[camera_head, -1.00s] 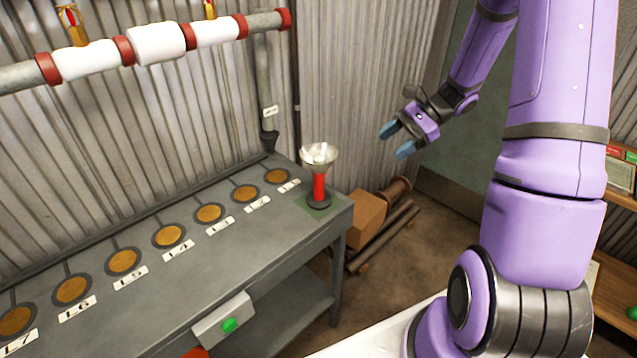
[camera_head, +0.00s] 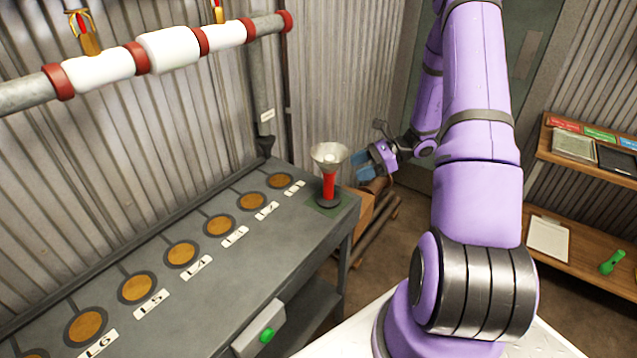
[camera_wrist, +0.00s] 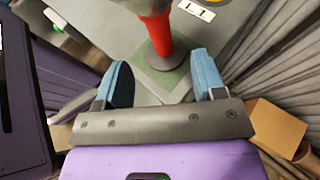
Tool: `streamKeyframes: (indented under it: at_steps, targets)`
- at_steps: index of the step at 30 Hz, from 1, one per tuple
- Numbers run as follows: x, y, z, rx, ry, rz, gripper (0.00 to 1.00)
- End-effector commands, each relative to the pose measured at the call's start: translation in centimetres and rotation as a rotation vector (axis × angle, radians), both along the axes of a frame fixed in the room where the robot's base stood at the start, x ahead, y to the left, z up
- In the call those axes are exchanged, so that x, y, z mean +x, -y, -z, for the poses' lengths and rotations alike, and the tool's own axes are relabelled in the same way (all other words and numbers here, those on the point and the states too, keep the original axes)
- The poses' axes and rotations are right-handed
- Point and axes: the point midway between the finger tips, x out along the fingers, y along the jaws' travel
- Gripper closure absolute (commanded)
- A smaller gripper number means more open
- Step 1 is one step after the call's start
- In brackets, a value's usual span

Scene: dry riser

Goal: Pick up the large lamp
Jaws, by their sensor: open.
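The large lamp (camera_head: 329,184) stands upright on a green square at the right end of the grey bench. It has a red stem, a dark round base and a wide silvery head. In the wrist view its red stem (camera_wrist: 155,38) and grey base show ahead of my fingers, and its head is out of frame. My gripper (camera_head: 362,165) is open and empty, just right of the lamp. In the wrist view my gripper (camera_wrist: 160,82) has its two blue fingers apart, with the lamp's base beyond the gap between them. I see no contact with the lamp.
The grey bench (camera_head: 225,290) carries a row of round orange discs with labels and a green button (camera_head: 267,335) on its front. A cardboard box (camera_head: 361,212) stands on the floor past the bench end. A wooden shelf (camera_head: 570,250) is at right. A pipe runs above the bench.

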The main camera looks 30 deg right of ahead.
Motion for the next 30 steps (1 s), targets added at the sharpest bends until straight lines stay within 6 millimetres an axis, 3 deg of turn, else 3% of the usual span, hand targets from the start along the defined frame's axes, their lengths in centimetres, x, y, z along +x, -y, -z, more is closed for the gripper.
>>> streamKeyframes:
  at_steps: [7, 16, 24, 30]
  targets:
    - [1.4, -3.1, 1.4, 0.002, -0.001, -0.004, 0.37]
    - [2.2, -4.9, 2.3, 0.000, -0.001, -0.004, 0.37]
    - [3.5, -8.0, 3.8, 0.000, -0.001, -0.004, 0.37]
    - [3.7, -8.4, 4.0, 0.000, 0.000, -0.001, 0.37]
